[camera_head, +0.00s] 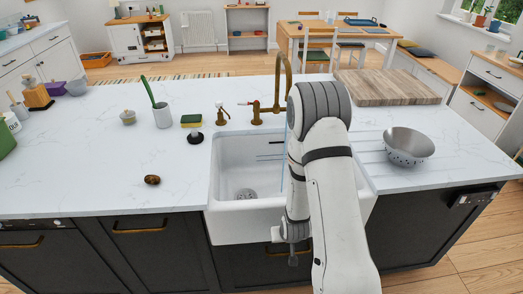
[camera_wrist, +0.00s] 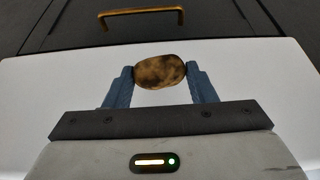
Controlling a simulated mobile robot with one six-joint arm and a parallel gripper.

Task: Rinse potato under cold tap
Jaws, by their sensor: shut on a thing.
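In the wrist view, my gripper (camera_wrist: 160,78) is shut on a brown, mottled potato (camera_wrist: 160,71), held between its two blue fingers. The brass tap (camera_head: 279,80) arches at the back of the sink. A thin pale-blue vertical streak below the spout, left of my arm, looks like running water.
A small dark brown lump (camera_head: 152,180) lies on the counter left of the sink. A sponge (camera_head: 191,120) and a cup with a green-handled brush (camera_head: 163,115) stand behind it. A metal colander (camera_head: 407,146) and a wooden board (camera_head: 388,87) are at the right.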

